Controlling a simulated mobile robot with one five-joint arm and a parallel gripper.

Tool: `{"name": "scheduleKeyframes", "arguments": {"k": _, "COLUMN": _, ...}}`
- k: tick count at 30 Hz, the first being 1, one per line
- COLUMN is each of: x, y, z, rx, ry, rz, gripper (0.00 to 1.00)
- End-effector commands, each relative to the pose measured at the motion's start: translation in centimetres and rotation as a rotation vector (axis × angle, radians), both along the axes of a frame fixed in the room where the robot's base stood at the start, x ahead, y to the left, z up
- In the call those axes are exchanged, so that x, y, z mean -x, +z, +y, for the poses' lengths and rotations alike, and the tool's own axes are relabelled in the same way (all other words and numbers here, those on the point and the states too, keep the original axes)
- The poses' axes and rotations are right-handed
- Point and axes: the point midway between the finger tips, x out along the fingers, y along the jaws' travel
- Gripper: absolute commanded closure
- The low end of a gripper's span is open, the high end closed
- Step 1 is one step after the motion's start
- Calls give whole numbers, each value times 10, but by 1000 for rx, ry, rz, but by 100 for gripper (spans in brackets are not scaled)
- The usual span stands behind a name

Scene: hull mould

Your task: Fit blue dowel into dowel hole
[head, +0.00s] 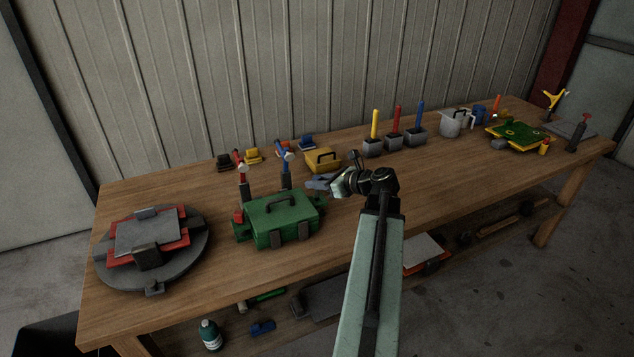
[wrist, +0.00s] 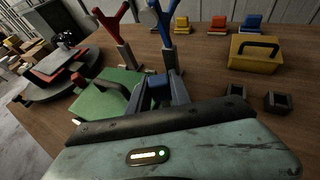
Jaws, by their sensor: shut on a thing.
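My gripper (head: 322,183) is low over the middle of the table, just right of the green toolbox (head: 278,220). In the wrist view my gripper (wrist: 157,87) is shut on a small dark blue piece (wrist: 158,82), which looks like the blue dowel. Only its upper part shows between the fingers, so its length and tilt cannot be told. A tall blue rod (head: 420,114) stands upright in a grey block (head: 415,137), apart from my gripper. I cannot make out the dowel hole for certain. The round stand (head: 196,246) with the grey and red mould (head: 150,232) is at the left.
Red (wrist: 112,30) and blue (wrist: 167,36) forked stands rise behind the toolbox. A yellow box (wrist: 254,54) and two dark open blocks (wrist: 277,102) are on the right in the wrist view. Clear tabletop lies at the front right. A green plate (head: 518,134) is at the far right.

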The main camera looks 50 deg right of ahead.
Motion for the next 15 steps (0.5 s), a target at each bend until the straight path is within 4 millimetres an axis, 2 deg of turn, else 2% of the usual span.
{"name": "scheduleKeyframes", "arguments": {"k": 15, "x": 1, "y": -7, "z": -1, "rx": -1, "ry": -1, "rz": 0, "gripper": 100}}
